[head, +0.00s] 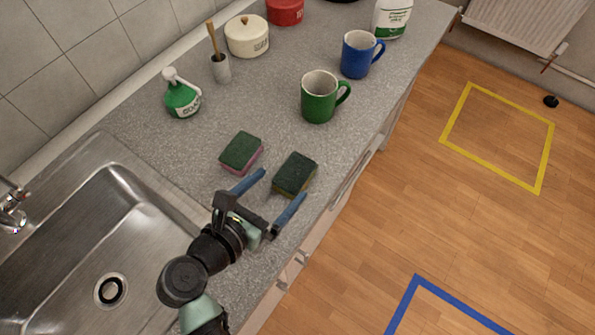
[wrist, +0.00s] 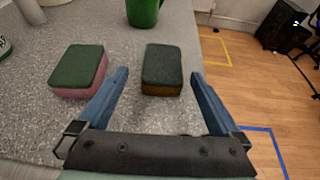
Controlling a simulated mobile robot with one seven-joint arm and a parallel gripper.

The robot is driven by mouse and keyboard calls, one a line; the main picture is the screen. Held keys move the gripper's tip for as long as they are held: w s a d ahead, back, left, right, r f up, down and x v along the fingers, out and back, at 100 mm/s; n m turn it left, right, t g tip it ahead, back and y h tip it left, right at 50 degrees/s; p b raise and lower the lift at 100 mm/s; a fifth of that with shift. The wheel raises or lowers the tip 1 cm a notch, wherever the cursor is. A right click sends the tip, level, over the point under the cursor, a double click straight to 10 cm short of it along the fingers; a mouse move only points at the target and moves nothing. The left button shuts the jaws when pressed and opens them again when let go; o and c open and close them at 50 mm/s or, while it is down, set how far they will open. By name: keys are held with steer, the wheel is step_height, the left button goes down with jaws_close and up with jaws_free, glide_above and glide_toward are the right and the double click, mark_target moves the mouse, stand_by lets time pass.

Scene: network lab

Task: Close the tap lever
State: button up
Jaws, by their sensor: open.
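The tap (head: 12,208) is at the left edge of the head view, by the metal sink. Only part of it shows, and I cannot tell how its lever stands. My gripper (head: 276,184) is open and empty over the grey counter, well to the right of the tap. In the wrist view my gripper (wrist: 162,90) has its blue fingers apart, with a green-topped yellow-brown sponge (wrist: 162,66) ahead between the tips. The same sponge (head: 295,174) shows in the head view. The tap is not in the wrist view.
The sink (head: 150,240) lies left of my arm. A pink-green sponge (head: 241,152), green mug (head: 319,97), blue mug (head: 358,54), soap bottle (head: 181,94), brush holder (head: 221,69) and cream pot (head: 247,36) stand on the counter (head: 260,95). Floor is right.

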mark_target(292, 175)
steer(key=p+x, duration=0.1)
steer(key=x, duration=0.6)
steer(key=shift+w+d, duration=0.15)
steer(key=shift+d, duration=0.15)
steer(key=shift+c, duration=0.3)
